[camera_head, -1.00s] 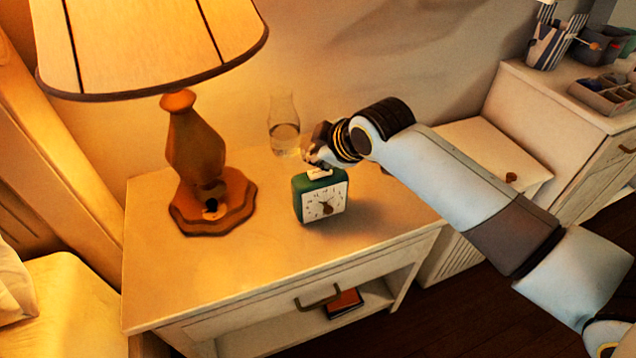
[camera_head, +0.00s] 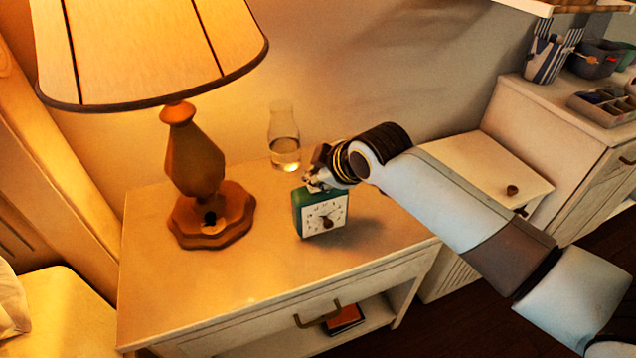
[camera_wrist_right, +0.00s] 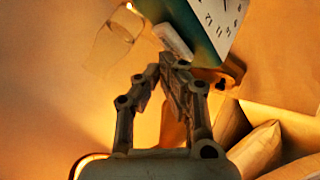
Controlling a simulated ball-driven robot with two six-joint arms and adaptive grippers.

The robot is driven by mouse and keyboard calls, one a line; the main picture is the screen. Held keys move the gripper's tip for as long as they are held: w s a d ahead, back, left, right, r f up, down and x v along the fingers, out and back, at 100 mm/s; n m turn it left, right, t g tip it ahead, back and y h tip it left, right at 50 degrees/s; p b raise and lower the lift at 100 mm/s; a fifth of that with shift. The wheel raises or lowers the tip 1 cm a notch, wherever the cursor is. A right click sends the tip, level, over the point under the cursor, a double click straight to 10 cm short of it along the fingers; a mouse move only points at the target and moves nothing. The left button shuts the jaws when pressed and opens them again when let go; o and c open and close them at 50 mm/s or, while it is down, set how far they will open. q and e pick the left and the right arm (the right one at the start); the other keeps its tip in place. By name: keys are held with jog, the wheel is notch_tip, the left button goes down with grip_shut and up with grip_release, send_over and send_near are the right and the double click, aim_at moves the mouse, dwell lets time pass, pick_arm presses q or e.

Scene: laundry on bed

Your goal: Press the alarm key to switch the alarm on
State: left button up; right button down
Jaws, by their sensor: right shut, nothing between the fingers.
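The green alarm clock (camera_head: 297,213) with a white square face stands upright on the nightstand (camera_head: 250,280). My right gripper (camera_head: 313,184) is shut and empty, with its fingertips at the top of the clock. In the right wrist view the white alarm key (camera_wrist_right: 173,41) sticks out from the green clock body (camera_wrist_right: 190,22), right beside the shut fingertips (camera_wrist_right: 175,63). I cannot tell whether they touch it. In the head view the gripper hides the key. My left gripper is not in view.
A lamp with a wooden base (camera_head: 211,218) stands left of the clock. A glass carafe (camera_head: 284,140) stands close behind the gripper. The nightstand top is clear in front of the clock. A cabinet (camera_head: 560,125) with cups and an organiser stands at the right.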

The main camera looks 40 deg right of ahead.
dwell(0.6)
jog(key=shift+f, duration=0.45)
jog(key=shift+r+p, duration=0.45)
jog(key=shift+p, duration=0.2)
notch_tip(320, 180, up, 6)
jog(key=p, duration=0.7)
jog(key=shift+r, duration=0.1)
